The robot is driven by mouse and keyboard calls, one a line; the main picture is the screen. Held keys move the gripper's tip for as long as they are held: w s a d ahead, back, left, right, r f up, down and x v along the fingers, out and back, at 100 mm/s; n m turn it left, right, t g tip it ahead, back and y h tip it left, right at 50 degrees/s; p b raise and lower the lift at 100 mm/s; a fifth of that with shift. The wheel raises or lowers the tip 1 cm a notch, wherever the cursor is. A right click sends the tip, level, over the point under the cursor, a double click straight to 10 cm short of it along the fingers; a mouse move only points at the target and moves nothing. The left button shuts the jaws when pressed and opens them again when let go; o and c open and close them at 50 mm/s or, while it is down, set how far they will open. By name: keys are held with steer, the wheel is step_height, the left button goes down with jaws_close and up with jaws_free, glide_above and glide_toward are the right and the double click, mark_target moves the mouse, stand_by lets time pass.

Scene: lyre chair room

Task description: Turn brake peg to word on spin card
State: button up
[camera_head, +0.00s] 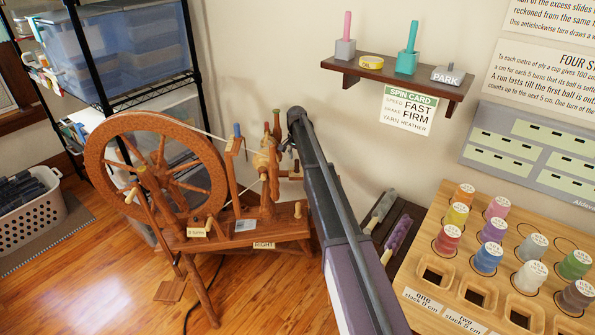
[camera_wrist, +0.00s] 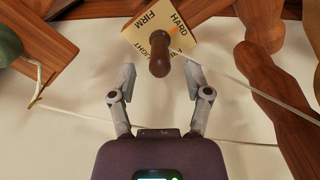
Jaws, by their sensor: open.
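The brake peg (camera_wrist: 160,55) is a dark turned wooden knob on a cream square plate (camera_wrist: 183,22). The plate reads FIRM, HARD and LIGHT, with another word partly hidden; I cannot clearly tell which word the peg points to. My gripper (camera_wrist: 160,75) is open, with its two grey fingers on either side of the peg's near end, apart from it. In the head view my arm hides most of the gripper and the peg. The spin card (camera_head: 408,110) hangs on the wall under the shelf and reads speed FAST, brake FIRM, yarn HEATHER.
The spinning wheel (camera_head: 155,170) stands left of my arm. Pale cord (camera_wrist: 245,95) runs close by the gripper. A shelf (camera_head: 400,76) holds pegs and a PARK block. A wooden rack (camera_head: 425,277) of yarn spools is at the right, and wire shelving (camera_head: 97,60) at the left.

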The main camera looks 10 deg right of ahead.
mark_target(297, 159)
steer(key=shift+f+b, duration=1.75)
steer(key=shift+f, duration=0.3)
jaws_close()
